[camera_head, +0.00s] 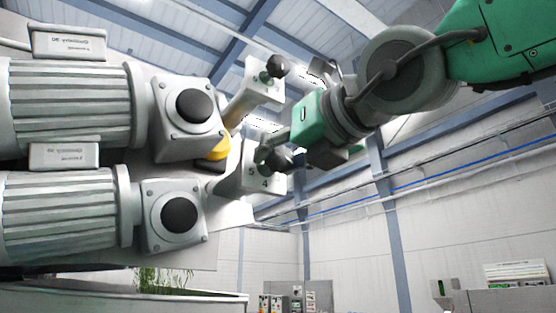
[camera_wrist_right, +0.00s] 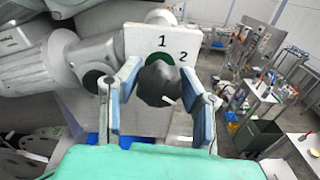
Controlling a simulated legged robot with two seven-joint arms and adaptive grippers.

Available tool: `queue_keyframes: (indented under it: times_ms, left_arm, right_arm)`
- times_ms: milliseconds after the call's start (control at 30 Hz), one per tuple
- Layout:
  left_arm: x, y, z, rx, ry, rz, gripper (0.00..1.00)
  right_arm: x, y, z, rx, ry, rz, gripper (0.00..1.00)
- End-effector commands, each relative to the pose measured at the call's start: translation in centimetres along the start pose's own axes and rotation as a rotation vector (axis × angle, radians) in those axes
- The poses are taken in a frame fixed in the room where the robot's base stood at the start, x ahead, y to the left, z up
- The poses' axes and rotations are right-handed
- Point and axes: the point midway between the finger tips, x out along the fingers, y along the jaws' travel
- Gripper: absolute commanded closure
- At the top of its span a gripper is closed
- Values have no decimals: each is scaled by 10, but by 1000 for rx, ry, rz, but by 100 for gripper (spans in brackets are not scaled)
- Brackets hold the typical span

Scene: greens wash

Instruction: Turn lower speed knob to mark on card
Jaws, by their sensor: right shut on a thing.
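The lower speed knob (camera_head: 284,160) is dark and lobed, on a pale card (camera_head: 250,181) bearing numbers; 5 and 4 show in the head view. In the right wrist view the knob (camera_wrist_right: 160,86) sits between my fingers, in front of the card (camera_wrist_right: 140,40) with 1 and 2 visible. A small white mark shows low on the knob's face, but I cannot tell which number it lines up with. My right gripper (camera_head: 273,150) is shut on the knob, and its fingers also show in the right wrist view (camera_wrist_right: 163,100). My left gripper is not in view.
A second dark knob (camera_head: 278,66) on its own pale card is just above. Two grey ribbed motors (camera_head: 70,108) with black-capped housings fill the left. Greens (camera_head: 160,280) show over a trough edge (camera_head: 130,293) below. Open space lies to the right, with benches farther off.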

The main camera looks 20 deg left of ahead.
Motion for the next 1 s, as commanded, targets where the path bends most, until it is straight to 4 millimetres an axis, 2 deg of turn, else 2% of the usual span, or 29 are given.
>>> queue_keyframes:
  times_ms: [267,1000]
  left_arm:
    - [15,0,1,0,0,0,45]
    - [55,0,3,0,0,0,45]
  right_arm:
    - [0,-2,-2,155,-2,-1,96]
    - [1,-4,-3,811,0,-2,96]
